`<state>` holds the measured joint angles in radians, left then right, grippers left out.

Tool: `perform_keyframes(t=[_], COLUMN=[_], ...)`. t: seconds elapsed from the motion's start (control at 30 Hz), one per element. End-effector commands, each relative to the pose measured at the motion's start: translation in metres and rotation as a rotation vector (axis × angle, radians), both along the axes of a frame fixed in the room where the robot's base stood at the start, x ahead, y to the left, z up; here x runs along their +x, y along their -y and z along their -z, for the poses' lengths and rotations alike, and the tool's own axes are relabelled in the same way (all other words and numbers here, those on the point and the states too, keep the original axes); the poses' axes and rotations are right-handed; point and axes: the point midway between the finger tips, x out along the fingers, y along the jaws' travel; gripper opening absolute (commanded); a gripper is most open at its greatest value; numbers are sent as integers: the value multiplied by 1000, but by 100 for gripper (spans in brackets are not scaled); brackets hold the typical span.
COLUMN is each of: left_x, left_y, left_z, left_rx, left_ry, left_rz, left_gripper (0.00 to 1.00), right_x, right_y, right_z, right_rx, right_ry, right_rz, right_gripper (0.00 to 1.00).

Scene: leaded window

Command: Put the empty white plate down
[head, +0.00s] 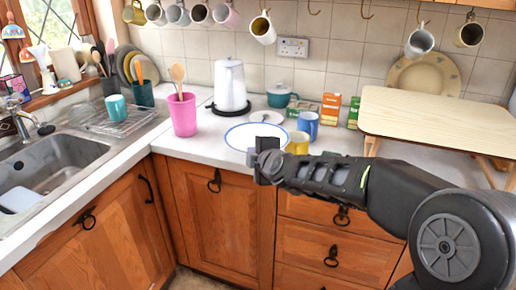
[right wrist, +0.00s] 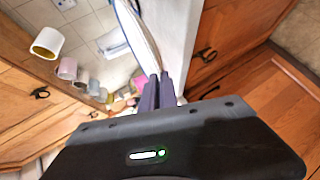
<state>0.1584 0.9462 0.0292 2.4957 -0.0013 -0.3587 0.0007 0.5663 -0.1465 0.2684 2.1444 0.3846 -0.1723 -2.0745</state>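The white plate (head: 240,137) with a blue rim shows in the head view over the worktop's front edge. My right gripper (head: 266,163) is at its near rim. In the right wrist view the plate (right wrist: 140,34) appears almost edge-on, and its rim runs in between the two fingers of my right gripper (right wrist: 158,92), which are closed on it. The plate looks roughly level and empty. Whether its underside touches the worktop (head: 205,150) I cannot tell. My left gripper is not in view.
A yellow mug (head: 298,143) and a blue mug (head: 308,124) stand close right of the plate. A pink utensil pot (head: 183,115) is to the left.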

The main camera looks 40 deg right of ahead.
Motion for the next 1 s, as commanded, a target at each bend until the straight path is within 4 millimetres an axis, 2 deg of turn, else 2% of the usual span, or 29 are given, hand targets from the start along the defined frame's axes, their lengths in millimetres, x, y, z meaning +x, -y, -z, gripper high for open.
perform_keyframes(t=[0.03, 0.17, 0.37, 0.6, 0.7, 0.8, 1.0], left_x=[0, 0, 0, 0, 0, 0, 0], left_y=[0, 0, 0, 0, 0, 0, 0], left_z=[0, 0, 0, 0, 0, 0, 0], left_rx=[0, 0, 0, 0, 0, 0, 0], left_ry=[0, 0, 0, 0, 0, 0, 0], left_rz=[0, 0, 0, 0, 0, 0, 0], left_gripper=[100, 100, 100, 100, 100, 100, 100], right_x=[2, 5, 6, -6, -10, -10, -10], right_y=[-11, -29, -79, -162, -189, -204, -209], right_z=[8, 25, 67, 127, 140, 144, 142], right_rx=[1, -1, 0, -2, -3, -1, -2], right_ry=[-2, -1, -5, -6, -2, 2, 3], right_rz=[-9, -21, -66, -177, -227, -258, -266], right_gripper=[0, 0, 0, 0, 0, 0, 0])
